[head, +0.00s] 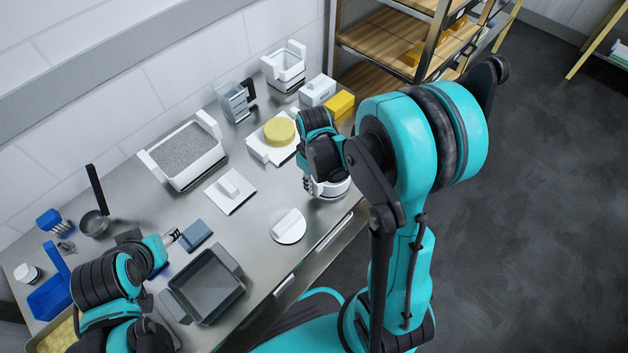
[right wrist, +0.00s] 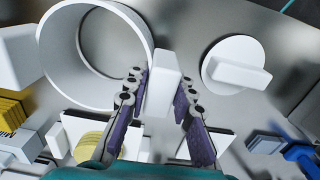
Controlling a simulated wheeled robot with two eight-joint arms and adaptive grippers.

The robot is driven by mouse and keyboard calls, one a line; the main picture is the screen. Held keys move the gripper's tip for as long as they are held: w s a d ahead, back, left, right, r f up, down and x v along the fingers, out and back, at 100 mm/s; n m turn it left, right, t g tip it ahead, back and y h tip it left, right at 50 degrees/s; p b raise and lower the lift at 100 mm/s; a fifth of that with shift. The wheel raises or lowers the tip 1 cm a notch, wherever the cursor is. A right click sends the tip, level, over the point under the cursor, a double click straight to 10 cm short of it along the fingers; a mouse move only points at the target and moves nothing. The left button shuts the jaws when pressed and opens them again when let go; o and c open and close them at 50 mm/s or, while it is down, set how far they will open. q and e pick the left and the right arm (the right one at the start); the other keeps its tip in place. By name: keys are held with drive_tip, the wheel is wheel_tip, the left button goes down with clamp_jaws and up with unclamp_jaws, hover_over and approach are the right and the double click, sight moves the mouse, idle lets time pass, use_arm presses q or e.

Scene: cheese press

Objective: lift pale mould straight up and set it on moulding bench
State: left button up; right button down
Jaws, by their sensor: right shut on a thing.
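The pale mould (head: 332,188) is a white open ring near the front edge of the steel bench (head: 262,215), under my right gripper (head: 312,184). In the right wrist view the mould (right wrist: 82,88) stands hollow and upright, with a flat white lug at its side. My right gripper (right wrist: 165,105) has its purple-padded fingers on either side of this lug and is shut on it. In the head view the arm hides part of the mould, and I cannot tell whether its base touches the bench. My left gripper (head: 174,237) hangs at the lower left by a blue-grey block (head: 196,235).
A white round lid with a bar handle (head: 288,226) lies left of the mould. Behind the mould is a yellow round (head: 279,131) on a white board. A grey tray (head: 205,287) and a white tub of grey grains (head: 187,156) stand further left. Wooden shelves (head: 400,40) stand behind.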

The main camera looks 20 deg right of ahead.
drive_tip(key=shift+f+b, duration=0.35)
drive_tip(key=c, duration=1.2)
unclamp_jaws()
drive_tip(key=shift+r, duration=0.15)
wheel_tip(320, 180, up, 6)
drive_tip(key=p, duration=0.5)
